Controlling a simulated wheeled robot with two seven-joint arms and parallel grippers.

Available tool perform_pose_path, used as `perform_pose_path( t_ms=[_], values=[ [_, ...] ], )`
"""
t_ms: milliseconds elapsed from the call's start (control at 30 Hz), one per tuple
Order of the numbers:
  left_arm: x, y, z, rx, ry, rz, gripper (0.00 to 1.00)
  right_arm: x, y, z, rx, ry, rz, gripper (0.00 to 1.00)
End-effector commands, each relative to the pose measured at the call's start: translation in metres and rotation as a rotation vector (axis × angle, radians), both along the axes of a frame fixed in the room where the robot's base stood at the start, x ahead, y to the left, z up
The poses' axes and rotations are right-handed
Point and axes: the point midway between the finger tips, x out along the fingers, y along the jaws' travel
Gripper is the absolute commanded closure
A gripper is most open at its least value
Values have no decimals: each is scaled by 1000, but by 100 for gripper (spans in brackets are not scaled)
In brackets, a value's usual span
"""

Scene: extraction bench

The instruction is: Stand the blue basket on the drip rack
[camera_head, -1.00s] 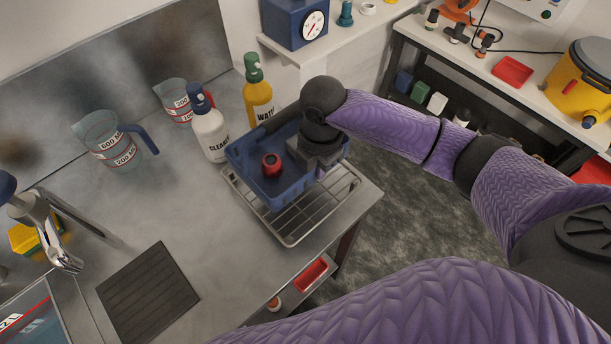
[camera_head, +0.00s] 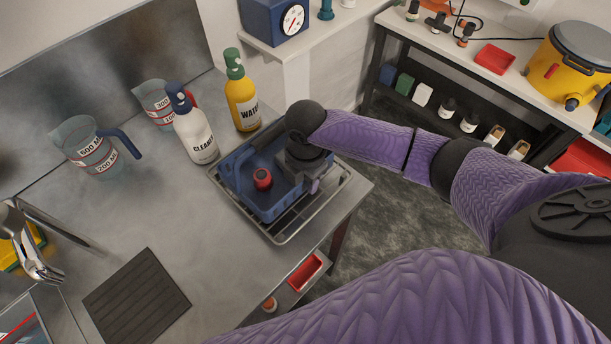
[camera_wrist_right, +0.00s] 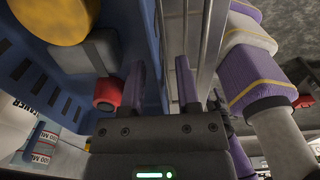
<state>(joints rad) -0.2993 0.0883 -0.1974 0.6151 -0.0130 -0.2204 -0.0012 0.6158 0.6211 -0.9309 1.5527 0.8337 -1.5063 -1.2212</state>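The blue basket (camera_head: 268,208) sits upright on the wire drip rack (camera_head: 316,212), within the rack's rim as far as I can see. A red-topped part (camera_head: 262,180) lies in it; the right wrist view also shows a round yellow part (camera_wrist_right: 62,18) and a grey block (camera_wrist_right: 88,52) inside. My right gripper (camera_head: 311,184) is low at the basket's right side. In the right wrist view its fingers (camera_wrist_right: 161,80) stand apart, one on each side of the basket wall (camera_wrist_right: 152,50), with a gap showing. My left gripper is out of view.
A white cleaner bottle (camera_head: 196,137) and a yellow water bottle (camera_head: 242,103) stand close behind the rack. Two measuring jugs, one nearer (camera_head: 88,150), are farther left. A dark ribbed mat (camera_head: 137,300) lies in front. The bench edge is right of the rack.

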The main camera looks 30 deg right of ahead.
Motion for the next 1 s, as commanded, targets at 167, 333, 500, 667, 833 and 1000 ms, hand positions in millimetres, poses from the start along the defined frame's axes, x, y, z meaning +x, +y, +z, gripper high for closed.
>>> perform_pose_path(
  t_ms=[167,333,500,667,833,1000],
  values=[
    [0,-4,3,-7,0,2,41,0,0,7,0,-2,0,59],
    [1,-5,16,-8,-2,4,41,1,0,52,0,-6,1,59],
    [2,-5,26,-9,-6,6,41,1,0,98,-1,-4,2,59],
    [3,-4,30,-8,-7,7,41,0,0,120,1,-1,0,59],
    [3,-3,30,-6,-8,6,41,0,0,124,1,0,0,59],
    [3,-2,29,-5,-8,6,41,0,0,123,1,0,0,59]
  ],
)
